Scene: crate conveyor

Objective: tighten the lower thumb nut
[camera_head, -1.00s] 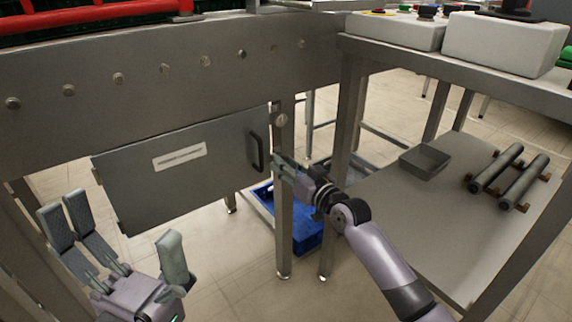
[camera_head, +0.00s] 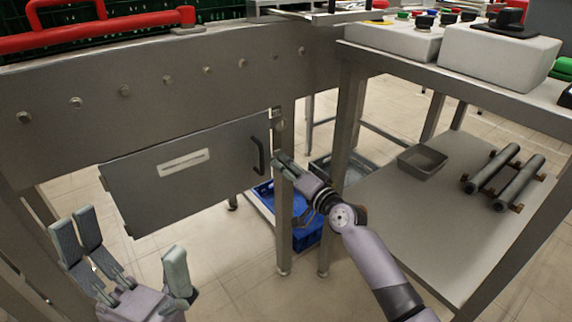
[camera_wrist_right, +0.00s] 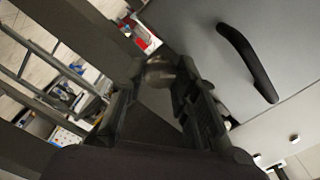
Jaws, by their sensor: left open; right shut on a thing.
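A grey hinged panel (camera_head: 200,178) with a black handle (camera_head: 259,156) hangs under the conveyor frame, its right edge by a steel leg. The upper thumb nut (camera_head: 278,117) shows on the leg near the panel's top right corner. My right gripper (camera_head: 281,163) is lower on that leg, right of the handle. In the right wrist view a rounded metal knob, the lower thumb nut (camera_wrist_right: 160,70), sits between its fingers, which are shut on it. In the head view the fingers hide this nut. My left gripper (camera_head: 124,240) is open and empty at the lower left, in front of the panel.
A steel table (camera_head: 455,92) on the right carries white control boxes. Its lower shelf (camera_head: 400,225) holds a grey tray (camera_head: 422,161) and dark rollers (camera_head: 493,168). A blue crate (camera_head: 305,235) is behind the legs. A red-handled green crate stands on the conveyor above.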

